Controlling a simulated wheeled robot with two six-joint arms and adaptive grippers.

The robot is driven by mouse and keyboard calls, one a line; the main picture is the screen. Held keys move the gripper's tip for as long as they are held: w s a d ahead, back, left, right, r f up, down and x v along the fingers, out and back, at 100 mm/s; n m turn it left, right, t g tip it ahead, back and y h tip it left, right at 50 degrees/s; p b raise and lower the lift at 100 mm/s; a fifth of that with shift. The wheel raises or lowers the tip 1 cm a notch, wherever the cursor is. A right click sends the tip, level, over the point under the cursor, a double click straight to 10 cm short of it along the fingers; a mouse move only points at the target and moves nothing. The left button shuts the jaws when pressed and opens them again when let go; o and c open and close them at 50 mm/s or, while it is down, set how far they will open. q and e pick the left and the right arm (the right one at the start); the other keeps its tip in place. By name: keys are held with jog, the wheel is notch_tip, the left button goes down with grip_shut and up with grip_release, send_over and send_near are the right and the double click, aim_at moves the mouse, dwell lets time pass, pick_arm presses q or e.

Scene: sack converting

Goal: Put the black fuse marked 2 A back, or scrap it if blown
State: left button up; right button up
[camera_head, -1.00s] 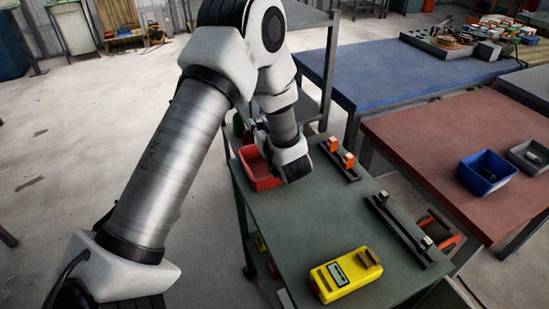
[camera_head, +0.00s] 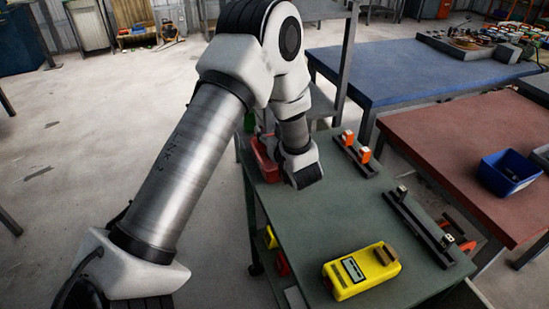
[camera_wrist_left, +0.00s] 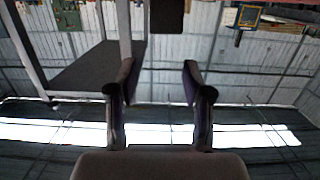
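A yellow tester (camera_head: 352,275) with a small display and a brown block on top lies at the near end of the green table (camera_head: 335,215). A dark rail with two orange pieces (camera_head: 364,154) stands at the table's far right edge. A second dark rail (camera_head: 418,220), with small pale-topped pieces, stands nearer. A red bin (camera_head: 264,163) is at the far left, partly behind my left arm. My left gripper (camera_wrist_left: 158,85) is open, with nothing between its fingers; the head view shows its wrist above the table, beside the bin.
A red-brown table (camera_head: 450,135) with a blue bin (camera_head: 507,172) stands to the right. A blue table (camera_head: 400,75) is behind it, with cluttered goods at its far end. The middle of the green table is clear.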

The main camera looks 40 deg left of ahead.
pick_arm(q)
jog(key=v, duration=1.2)
jog(key=shift+f, duration=0.1)
